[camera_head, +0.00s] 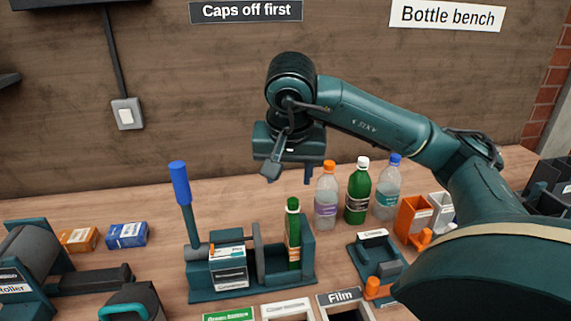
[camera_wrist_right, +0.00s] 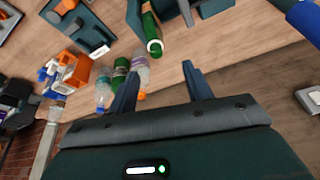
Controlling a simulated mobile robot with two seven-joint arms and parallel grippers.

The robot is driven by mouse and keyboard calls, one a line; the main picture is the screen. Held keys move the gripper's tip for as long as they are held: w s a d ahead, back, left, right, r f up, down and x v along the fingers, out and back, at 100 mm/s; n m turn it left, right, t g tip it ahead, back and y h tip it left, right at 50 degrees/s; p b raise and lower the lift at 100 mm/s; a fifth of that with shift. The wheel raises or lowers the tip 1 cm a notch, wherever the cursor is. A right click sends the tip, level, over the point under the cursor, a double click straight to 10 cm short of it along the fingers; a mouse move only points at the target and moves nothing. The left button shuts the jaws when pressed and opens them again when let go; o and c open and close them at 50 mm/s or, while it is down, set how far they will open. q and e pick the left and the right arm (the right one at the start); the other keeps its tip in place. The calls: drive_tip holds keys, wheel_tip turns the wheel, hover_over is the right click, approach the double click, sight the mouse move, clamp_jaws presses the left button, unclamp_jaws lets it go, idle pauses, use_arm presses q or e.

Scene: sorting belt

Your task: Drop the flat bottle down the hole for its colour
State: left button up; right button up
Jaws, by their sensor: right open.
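A narrow green bottle (camera_head: 293,230) with a green cap stands upright in the jaw of a dark teal press (camera_head: 210,293) with a blue-handled lever. It looks slimmer than the bottles behind it; it also shows in the right wrist view (camera_wrist_right: 151,30). My right gripper (camera_head: 290,174) is open and empty above the green bottle, apart from it. Its two fingers show in the wrist view (camera_wrist_right: 160,72) with nothing between them. Labels at the front edge include a green bottles sign (camera_head: 229,316) and a film sign (camera_head: 343,296); their openings are mostly cut off. My left gripper is not seen.
Orange-capped (camera_head: 326,197), white-capped green (camera_head: 358,192) and blue-capped (camera_head: 388,190) bottles stand behind and right of the press. Orange (camera_head: 411,217) and white containers are at right, near a small teal holder (camera_head: 367,257). Two small boxes (camera_head: 126,235) and a roller lie left.

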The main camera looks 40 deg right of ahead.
sight(293, 201)
drive_tip(key=x, duration=0.4)
drive_tip(key=d+x, duration=0.1)
drive_tip(key=x, duration=0.6)
drive_tip(key=shift+w+d+f, duration=0.1)
drive_tip(key=shift+d+f, duration=0.1)
drive_tip(key=shift+d, duration=0.15)
drive_tip(key=shift+w+d+f+h, duration=0.15)
drive_tip(key=shift+f+h, duration=0.15)
drive_tip(key=shift+f, duration=0.2)
drive_tip(key=shift+c, duration=0.4)
drive_tip(key=c, duration=0.9)
drive_tip(key=shift+r, duration=0.1)
drive_tip(key=shift+c, duration=0.3)
drive_tip(key=shift+r, duration=0.1)
